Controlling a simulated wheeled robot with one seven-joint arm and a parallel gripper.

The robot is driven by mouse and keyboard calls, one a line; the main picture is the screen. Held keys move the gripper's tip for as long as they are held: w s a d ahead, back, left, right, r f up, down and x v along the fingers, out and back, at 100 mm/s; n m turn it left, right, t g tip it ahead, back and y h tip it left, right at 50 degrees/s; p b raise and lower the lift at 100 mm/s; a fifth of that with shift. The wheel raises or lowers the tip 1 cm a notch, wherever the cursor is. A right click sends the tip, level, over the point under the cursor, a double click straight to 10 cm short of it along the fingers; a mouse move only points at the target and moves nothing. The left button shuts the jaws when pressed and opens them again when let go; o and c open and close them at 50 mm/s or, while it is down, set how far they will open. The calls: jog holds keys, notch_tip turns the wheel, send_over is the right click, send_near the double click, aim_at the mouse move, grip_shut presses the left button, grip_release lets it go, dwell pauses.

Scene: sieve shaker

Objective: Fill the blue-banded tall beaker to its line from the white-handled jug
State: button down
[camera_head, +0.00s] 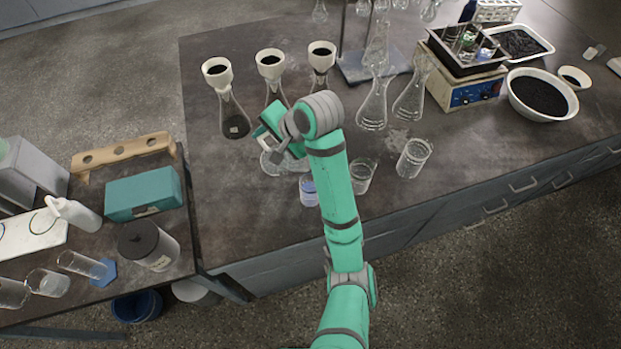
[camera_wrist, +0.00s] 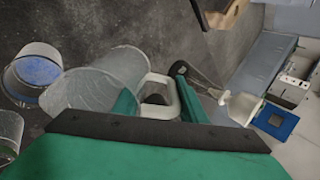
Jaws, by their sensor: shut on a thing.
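The white-handled jug (camera_wrist: 85,92) is clear glass in the wrist view. My gripper (camera_wrist: 158,103) is shut on its white handle (camera_wrist: 163,82). In the head view my gripper (camera_head: 282,148) partly hides the jug (camera_head: 268,166), and I cannot tell whether it is lifted or how much is in it. The blue-banded beaker (camera_head: 308,190) stands near the bench's front edge, just right of and nearer than the jug. In the wrist view a glass with blue in it (camera_wrist: 36,72), apparently this beaker, is left of the jug. Its fill line is not readable.
Two clear beakers (camera_head: 362,176) (camera_head: 414,158) stand to the right of the blue-banded one. Flasks with funnels (camera_head: 233,115) stand behind my gripper, and tall flasks (camera_head: 374,104) to its right. A balance (camera_head: 468,88) and a dark-filled bowl (camera_head: 541,96) are far right. Bench space left of the jug is clear.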

aim_at(264, 147)
jog(key=shift+s+d+r+t+y, duration=0.15)
jog(key=shift+r+t+y, duration=0.15)
jog(key=shift+r, duration=0.2)
dwell(2.1)
jog(key=f+h, duration=0.1)
jog(key=f, duration=0.1)
jog(key=w+a+f+g+h, duration=0.1)
jog(key=f, duration=0.1)
jog(key=a+f+g+h, duration=0.1)
jog(key=f, duration=0.1)
jog(key=shift+w+a+f, duration=0.1)
jog(key=shift+w+a, duration=0.05)
jog(key=shift+w, duration=0.25)
jog(key=shift+f, duration=0.1)
jog(key=shift+w+a+f, duration=0.1)
jog(key=shift+w+f, duration=0.05)
jog(key=shift+f, duration=0.05)
jog(key=shift+w+a+f+g+h, duration=0.15)
jog(key=shift+a+f+g+h, duration=0.05)
jog(key=shift+f+g+h, duration=0.25)
jog(key=shift+w+a+f+g+h, duration=0.2)
jog(key=shift+g+h, duration=0.15)
jog(key=shift+h, duration=0.2)
jog(key=shift+w+a+f+g+h, duration=0.1)
jog(key=shift+a+f+g+h, duration=0.15)
jog(key=shift+f+h, duration=0.2)
jog(key=shift+w+a+f+g+h, duration=0.1)
jog(key=shift+f+g+h, duration=0.25)
jog(key=shift+f, duration=0.1)
jog(key=shift+f, duration=0.1)
